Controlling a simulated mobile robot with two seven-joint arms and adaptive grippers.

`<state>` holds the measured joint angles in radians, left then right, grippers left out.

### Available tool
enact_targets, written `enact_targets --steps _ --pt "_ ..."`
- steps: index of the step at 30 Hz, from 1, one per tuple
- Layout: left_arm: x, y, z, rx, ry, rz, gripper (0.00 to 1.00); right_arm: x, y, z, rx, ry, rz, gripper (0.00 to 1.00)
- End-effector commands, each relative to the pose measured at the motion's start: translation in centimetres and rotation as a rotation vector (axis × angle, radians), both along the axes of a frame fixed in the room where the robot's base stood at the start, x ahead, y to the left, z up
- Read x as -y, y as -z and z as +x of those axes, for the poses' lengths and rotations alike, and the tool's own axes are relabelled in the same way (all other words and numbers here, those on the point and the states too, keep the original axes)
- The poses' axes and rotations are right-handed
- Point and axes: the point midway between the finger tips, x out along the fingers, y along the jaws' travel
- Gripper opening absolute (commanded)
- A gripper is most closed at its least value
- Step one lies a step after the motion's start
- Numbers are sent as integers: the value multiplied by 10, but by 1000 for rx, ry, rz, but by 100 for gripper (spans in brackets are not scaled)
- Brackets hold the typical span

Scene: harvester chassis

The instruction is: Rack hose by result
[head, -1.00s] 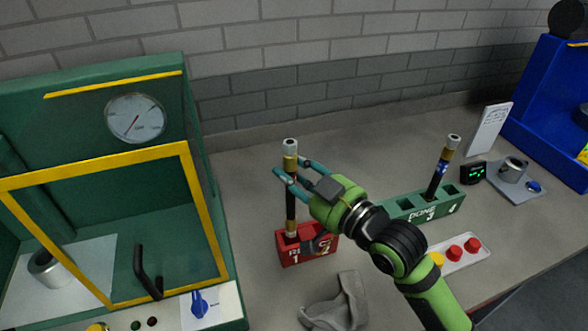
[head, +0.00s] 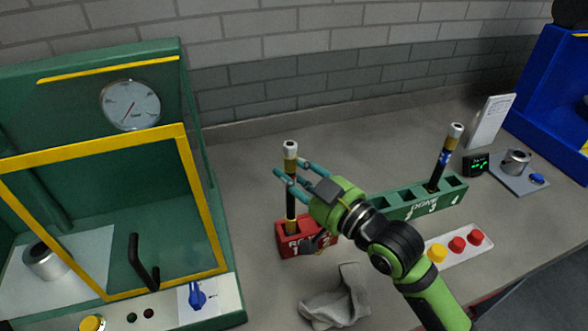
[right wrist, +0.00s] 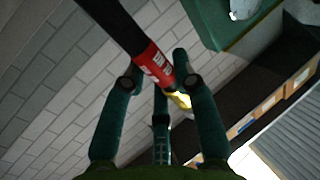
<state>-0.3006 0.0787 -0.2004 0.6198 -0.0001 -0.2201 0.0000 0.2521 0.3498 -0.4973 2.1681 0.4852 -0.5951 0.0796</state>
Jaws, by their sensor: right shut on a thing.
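A dark hose (head: 291,206) with a pale metal end on top stands upright at the left slot, number 1, of the red rack (head: 287,249). My right gripper (head: 288,167) is shut on its upper part. Its lower end appears to be inside the slot; how deep, I cannot tell. The right wrist view shows the hose (right wrist: 118,32) with a red label between the fingers. A second hose (head: 446,155) stands slightly tilted in the green DONE rack (head: 425,206), right of my gripper. My left gripper is not in view.
A green test cabinet (head: 110,60) with a gauge (head: 130,105) and yellow-framed door stands at left. A grey cloth (head: 338,297) lies in front of the red rack. A button panel (head: 460,247), small display (head: 476,165), metal fixture (head: 516,163) and blue machine (head: 548,95) are at right.

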Motion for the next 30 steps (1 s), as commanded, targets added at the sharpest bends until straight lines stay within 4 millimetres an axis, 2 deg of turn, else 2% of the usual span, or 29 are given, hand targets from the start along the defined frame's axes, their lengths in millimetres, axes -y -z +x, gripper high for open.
enact_targets --steps 30 --pt "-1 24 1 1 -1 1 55 0 36 0 2 0 1 0"
